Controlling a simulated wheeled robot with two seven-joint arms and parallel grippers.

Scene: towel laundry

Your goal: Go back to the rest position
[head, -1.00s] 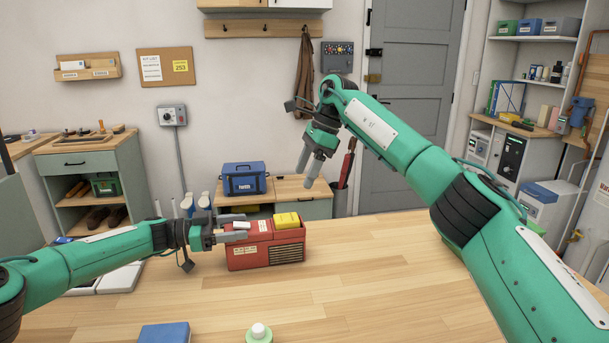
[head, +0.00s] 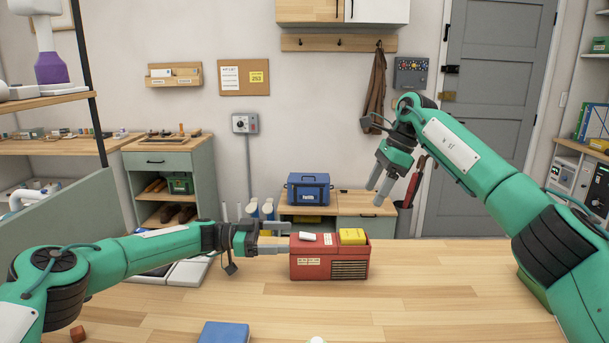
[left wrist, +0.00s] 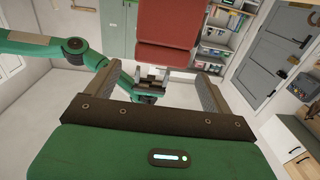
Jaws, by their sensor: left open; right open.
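My left gripper (head: 277,238) is open at the left end of a red box (head: 330,268) on the wooden table, its fingertips close to the box. Contact cannot be told. A yellow item (head: 352,236) and a small white item (head: 307,236) are on top of the box. In the left wrist view the jaws (left wrist: 160,80) are apart, and a red surface (left wrist: 165,40), apparently the box, shows at the top. My right gripper (head: 382,178) is open and empty, raised above and behind the table, pointing down. No towel is in view.
The table (head: 440,290) is largely clear at centre right. Behind are a blue box (head: 308,190) on a low cabinet, a shelf unit at left and a grey door (head: 490,110).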

